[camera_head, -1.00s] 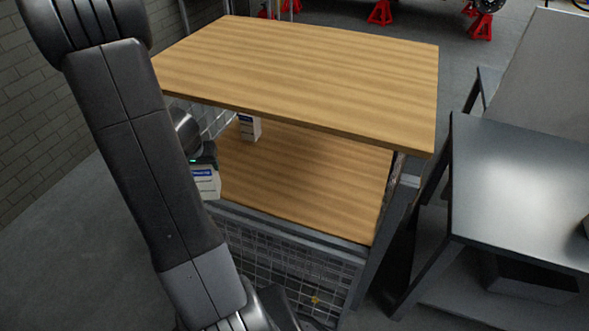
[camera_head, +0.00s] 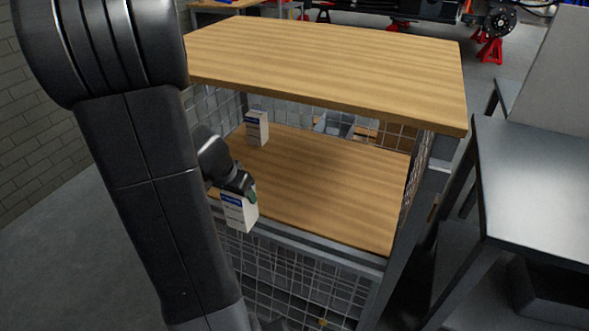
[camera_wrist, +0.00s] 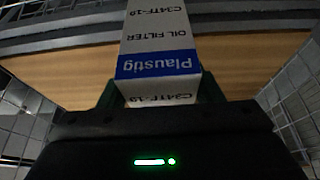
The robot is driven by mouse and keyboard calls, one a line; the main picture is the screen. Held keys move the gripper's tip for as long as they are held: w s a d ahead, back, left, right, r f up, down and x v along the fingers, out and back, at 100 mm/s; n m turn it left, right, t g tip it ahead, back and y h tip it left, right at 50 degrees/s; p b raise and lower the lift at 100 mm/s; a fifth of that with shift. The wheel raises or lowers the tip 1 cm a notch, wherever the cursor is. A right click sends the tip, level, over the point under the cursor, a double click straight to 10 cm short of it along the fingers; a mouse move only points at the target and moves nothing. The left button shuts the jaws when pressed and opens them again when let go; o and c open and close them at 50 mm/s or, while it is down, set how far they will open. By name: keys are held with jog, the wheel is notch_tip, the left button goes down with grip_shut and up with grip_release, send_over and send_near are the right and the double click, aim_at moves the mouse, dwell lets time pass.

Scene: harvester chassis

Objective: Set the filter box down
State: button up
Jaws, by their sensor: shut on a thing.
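The filter box (camera_head: 239,209) is white with a blue band and hangs upright at the front left edge of the trolley's lower shelf. In the wrist view the box (camera_wrist: 160,42) reads "Plaustig" and "OIL FILTER", and sits between the two fingers of my gripper (camera_wrist: 160,92). The wooden lower shelf (camera_head: 330,190) lies behind and to the right of it. I cannot tell whether the box touches the shelf edge.
A second white and blue box (camera_head: 257,128) stands at the back left of the shelf. The wooden top (camera_head: 330,65) overhangs the shelf. Wire mesh (camera_head: 300,285) closes the front below. A metal table (camera_head: 535,180) stands at right. The shelf's middle is clear.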

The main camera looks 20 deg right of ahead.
jog(key=w+d+f, duration=0.3)
jog(key=w+d, duration=0.8)
jog(key=d, duration=0.2)
jog(key=shift+w+f+b, duration=0.25)
jog(key=shift+w+b, duration=0.1)
jog(key=shift+b, duration=0.1)
jog(key=shift+f, duration=0.1)
jog(key=shift+f+b, duration=0.15)
jog(key=shift+b, duration=0.15)
jog(key=o, duration=1.3)
